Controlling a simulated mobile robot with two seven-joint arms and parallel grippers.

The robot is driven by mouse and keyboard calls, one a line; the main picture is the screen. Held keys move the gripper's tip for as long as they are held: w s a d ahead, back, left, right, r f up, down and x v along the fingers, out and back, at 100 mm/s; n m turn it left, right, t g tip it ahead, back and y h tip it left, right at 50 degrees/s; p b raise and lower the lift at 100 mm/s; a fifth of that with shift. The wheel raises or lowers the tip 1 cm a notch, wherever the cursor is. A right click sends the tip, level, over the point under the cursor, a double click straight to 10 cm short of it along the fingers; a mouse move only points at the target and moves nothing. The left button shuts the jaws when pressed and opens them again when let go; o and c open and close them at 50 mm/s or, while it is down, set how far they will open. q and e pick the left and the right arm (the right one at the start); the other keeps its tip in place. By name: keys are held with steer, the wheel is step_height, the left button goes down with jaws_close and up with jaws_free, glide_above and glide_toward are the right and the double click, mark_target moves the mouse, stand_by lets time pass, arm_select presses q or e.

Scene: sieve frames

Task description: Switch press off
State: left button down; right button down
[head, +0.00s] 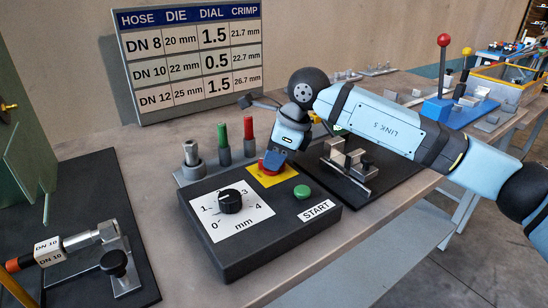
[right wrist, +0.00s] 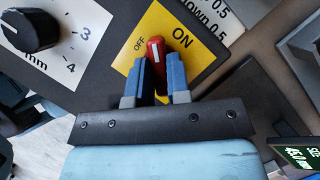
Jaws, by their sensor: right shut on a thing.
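The red switch knob (right wrist: 156,50) sits on a yellow plate (right wrist: 205,52) marked OFF on the left and ON on the right in the right wrist view. Its white mark shows near the knob's top end, between the two labels; I cannot tell for sure which it points to. In the head view the yellow plate (head: 286,174) lies at the back of the black control box (head: 240,262). My right gripper (head: 271,163) comes down on the switch; its two blue fingers (right wrist: 158,80) are shut on the red knob, one on each side. My left gripper is not in view.
The box also carries a black dial (head: 230,201) and a green START button (head: 302,191). Red and green posts (head: 248,135) stand behind it. A settings board (head: 190,60) stands at the back. A hose marked DN 10 (head: 48,251) lies at left.

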steer(key=n+g, duration=0.1)
steer(key=n, duration=0.2)
steer(key=shift+w+n, duration=0.1)
steer(key=shift+n, duration=0.2)
steer(key=n+g, duration=0.1)
steer(key=n, duration=0.2)
steer(key=shift+g, duration=0.3)
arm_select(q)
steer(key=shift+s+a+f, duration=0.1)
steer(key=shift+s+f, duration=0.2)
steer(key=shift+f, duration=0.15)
arm_select(e)
steer(key=shift+n+h, duration=0.3)
steer(key=shift+n, duration=0.3)
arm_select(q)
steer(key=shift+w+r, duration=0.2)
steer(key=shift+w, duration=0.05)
arm_select(e)
steer(key=shift+n+g, duration=0.3)
steer(key=c, duration=1.1)
jaws_free()
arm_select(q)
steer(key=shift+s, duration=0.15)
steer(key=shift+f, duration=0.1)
